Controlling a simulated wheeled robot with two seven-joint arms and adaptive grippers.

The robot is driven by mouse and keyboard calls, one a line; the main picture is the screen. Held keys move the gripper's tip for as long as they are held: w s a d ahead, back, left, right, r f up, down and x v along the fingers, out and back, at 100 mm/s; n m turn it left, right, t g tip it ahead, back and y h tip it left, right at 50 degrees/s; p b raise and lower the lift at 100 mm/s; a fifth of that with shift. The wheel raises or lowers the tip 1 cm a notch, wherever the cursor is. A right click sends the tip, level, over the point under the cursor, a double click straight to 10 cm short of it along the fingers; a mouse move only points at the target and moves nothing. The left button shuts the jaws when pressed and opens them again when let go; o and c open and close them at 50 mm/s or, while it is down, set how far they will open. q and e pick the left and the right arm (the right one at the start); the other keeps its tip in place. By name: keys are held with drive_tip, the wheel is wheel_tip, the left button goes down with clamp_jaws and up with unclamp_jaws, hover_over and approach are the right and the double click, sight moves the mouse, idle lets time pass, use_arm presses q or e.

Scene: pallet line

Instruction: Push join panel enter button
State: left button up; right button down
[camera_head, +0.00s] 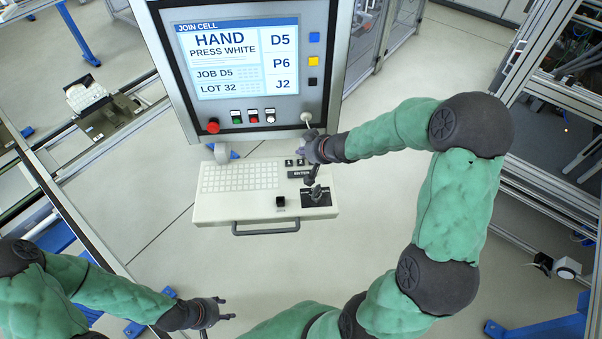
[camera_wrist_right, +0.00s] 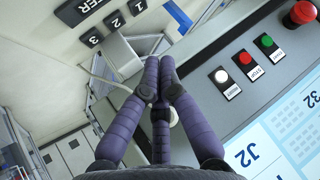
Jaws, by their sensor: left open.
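The join panel (camera_head: 238,62) stands upright, its screen reading "HAND PRESS WHITE". Below the screen are a red mushroom button (camera_head: 213,126) and small green, red and white buttons; the white button (camera_head: 270,116) also shows in the right wrist view (camera_wrist_right: 220,76). The black ENTER key (camera_head: 299,174) is on the keyboard shelf and shows partly in the right wrist view (camera_wrist_right: 76,11). My right gripper (camera_head: 308,150) is between the panel's lower edge and the ENTER key, fingers together and empty. I cannot tell whether it touches anything. My left gripper (camera_head: 222,309) is open and empty, low and away from the panel.
The keyboard shelf (camera_head: 225,210) has a joystick (camera_head: 316,194), a black button (camera_head: 280,201) and a front handle (camera_head: 266,229). Small numbered keys (camera_wrist_right: 114,20) lie beside ENTER. A pale round knob (camera_head: 306,117) is at the panel's lower right. Open floor surrounds the shelf.

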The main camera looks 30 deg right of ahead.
sight(303, 174)
wheel_tip(303, 174, down, 8)
drive_tip(key=b, duration=0.7)
drive_tip(key=shift+r, duration=0.25)
drive_tip(key=shift+f, duration=0.4)
drive_tip(key=shift+f+b, duration=0.15)
drive_tip(key=shift+b, duration=0.15)
idle(0.4)
drive_tip(key=shift+f, duration=0.3)
drive_tip(key=shift+s+f+b, duration=0.1)
drive_tip(key=shift+f+b, duration=0.35)
idle(1.0)
drive_tip(key=shift+r, duration=0.1)
drive_tip(key=shift+r+p, duration=0.8)
drive_tip(key=shift+p, duration=0.3)
